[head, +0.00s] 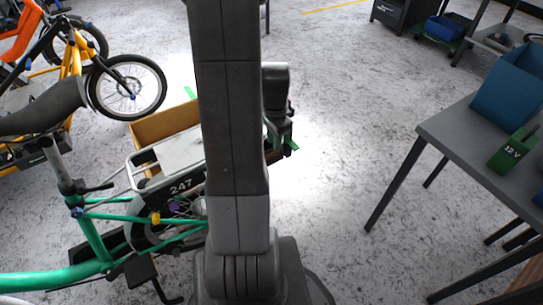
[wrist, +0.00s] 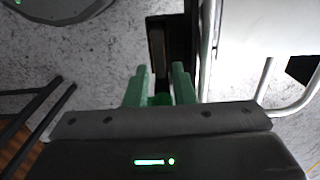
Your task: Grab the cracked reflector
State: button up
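I cannot make out a cracked reflector for certain in either view. In the head view my gripper (head: 281,148) is beyond my arm, at the rear end of the green cargo bike (head: 100,240) marked 247. In the wrist view its two green fingers (wrist: 160,84) stand apart. A dark upright part of the bike (wrist: 179,35), with a narrow grey-brown strip along it, lies ahead of and between the fingertips. Whether the fingers touch it I cannot tell. My arm hides much of the bike's rear in the head view.
A grey table (head: 455,135) with a blue bin (head: 508,92) and a green 12V battery (head: 512,150) stands right. Floor between is clear. An orange-yellow bike (head: 75,60) stands back left.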

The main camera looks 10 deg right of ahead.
aim_at(272, 155)
notch_tip(272, 155, down, 3)
jog(key=shift+f, duration=0.15)
jog(key=shift+c, duration=0.4)
grip_shut()
